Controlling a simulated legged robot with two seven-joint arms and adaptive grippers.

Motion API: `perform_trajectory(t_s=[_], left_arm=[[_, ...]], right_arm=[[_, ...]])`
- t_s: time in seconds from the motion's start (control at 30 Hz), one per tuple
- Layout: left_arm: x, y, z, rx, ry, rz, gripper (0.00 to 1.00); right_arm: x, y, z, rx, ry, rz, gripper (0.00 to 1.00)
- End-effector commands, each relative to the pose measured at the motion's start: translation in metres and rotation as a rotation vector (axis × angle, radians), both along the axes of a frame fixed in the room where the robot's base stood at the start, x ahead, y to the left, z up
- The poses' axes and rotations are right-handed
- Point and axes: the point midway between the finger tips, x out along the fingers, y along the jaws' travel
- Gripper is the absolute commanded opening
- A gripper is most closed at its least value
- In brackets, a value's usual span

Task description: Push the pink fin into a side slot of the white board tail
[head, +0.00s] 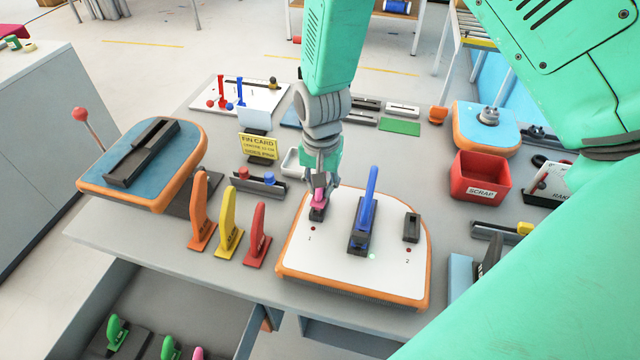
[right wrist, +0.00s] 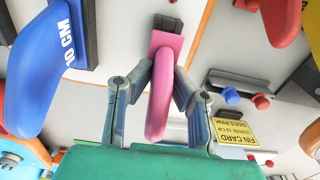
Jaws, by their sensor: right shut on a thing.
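The white board tail (head: 335,268) with an orange rim lies at the front of the table. A blue fin (head: 367,200) stands in its dark middle box. My right gripper (head: 320,188) is shut on the pink fin (head: 317,204), over the dark side slot marked 1 (head: 317,215). In the right wrist view the pink fin (right wrist: 162,88) is between both fingers, its base against the dark slot (right wrist: 168,22). I cannot tell how deep the base sits. The side slot marked 2 (head: 411,228) is empty. My left gripper is out of view.
Orange (head: 200,215), yellow (head: 229,220) and red (head: 257,235) fins stand left of the board. A yellow fin card (head: 259,147) stands behind them. A blue board tail (head: 170,150) is at left; a red scrap bin (head: 478,178) is at right.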

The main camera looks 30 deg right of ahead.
Motion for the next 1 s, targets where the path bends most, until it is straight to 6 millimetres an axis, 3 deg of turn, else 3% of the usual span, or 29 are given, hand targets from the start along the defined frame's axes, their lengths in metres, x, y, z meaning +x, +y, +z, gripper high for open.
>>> perform_trajectory(t_s=[0.87, 0.9, 0.93, 1.0], left_arm=[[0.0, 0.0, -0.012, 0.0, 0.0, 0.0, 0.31], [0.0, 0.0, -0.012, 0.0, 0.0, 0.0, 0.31], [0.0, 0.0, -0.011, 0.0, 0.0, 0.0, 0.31], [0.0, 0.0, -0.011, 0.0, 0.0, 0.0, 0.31]], right_arm=[[0.0, 0.0, -0.023, 0.0, 0.0, 0.0, 0.0], [0.0, 0.0, -0.022, 0.0, 0.0, 0.0, 0.24], [0.0, 0.0, -0.022, 0.0, 0.0, 0.0, 0.35], [0.0, 0.0, -0.022, 0.0, 0.0, 0.0, 0.38]])
